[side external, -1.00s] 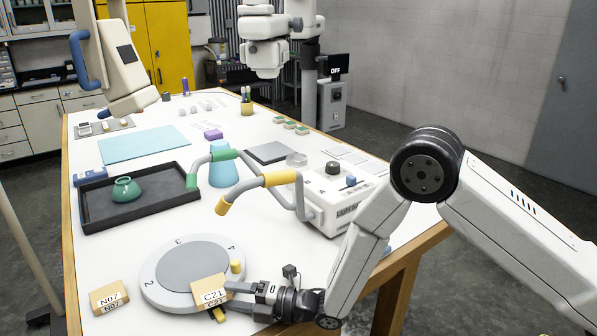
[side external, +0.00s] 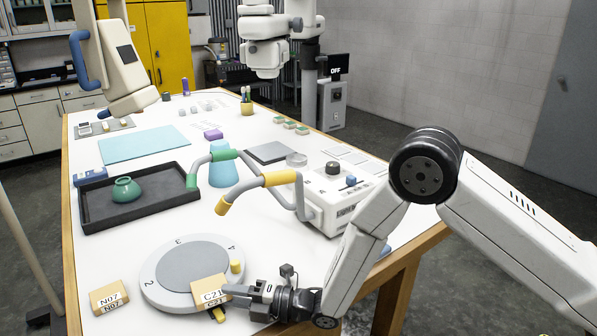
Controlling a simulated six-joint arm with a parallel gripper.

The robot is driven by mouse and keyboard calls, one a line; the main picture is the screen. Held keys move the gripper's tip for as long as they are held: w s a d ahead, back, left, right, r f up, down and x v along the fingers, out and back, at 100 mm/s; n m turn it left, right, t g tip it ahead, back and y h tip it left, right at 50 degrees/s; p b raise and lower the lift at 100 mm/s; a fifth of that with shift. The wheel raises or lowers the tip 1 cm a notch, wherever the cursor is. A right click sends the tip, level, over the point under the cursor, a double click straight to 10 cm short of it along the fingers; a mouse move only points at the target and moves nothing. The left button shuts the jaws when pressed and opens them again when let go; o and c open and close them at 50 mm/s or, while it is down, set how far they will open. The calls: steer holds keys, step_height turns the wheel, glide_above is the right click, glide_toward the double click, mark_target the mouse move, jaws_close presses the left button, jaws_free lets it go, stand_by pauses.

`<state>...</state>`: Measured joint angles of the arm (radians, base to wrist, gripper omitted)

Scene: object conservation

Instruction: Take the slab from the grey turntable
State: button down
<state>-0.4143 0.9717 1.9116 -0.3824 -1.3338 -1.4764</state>
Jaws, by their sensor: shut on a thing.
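A tan slab labelled C21 (side external: 209,291) is at the front right edge of the grey turntable (side external: 165,289), overlapping its rim in the side view. My gripper (side external: 232,291) reaches in from the right, with its fingers shut on the slab's right side. The fingertips are partly hidden by the slab. I cannot tell whether the slab touches the turntable or is slightly raised. The turntable has a darker grey disc and numbers around its pale rim.
A tan block labelled N07 (side external: 109,297) lies left of the turntable. A yellow peg (side external: 236,267) stands close behind the slab. A white device with curved handles (side external: 333,205) stands behind my gripper.

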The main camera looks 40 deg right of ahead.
steer(key=shift+r, duration=1.25)
steer(key=s+d+r, duration=0.5)
steer(key=s+d, duration=0.5)
stand_by(0.5)
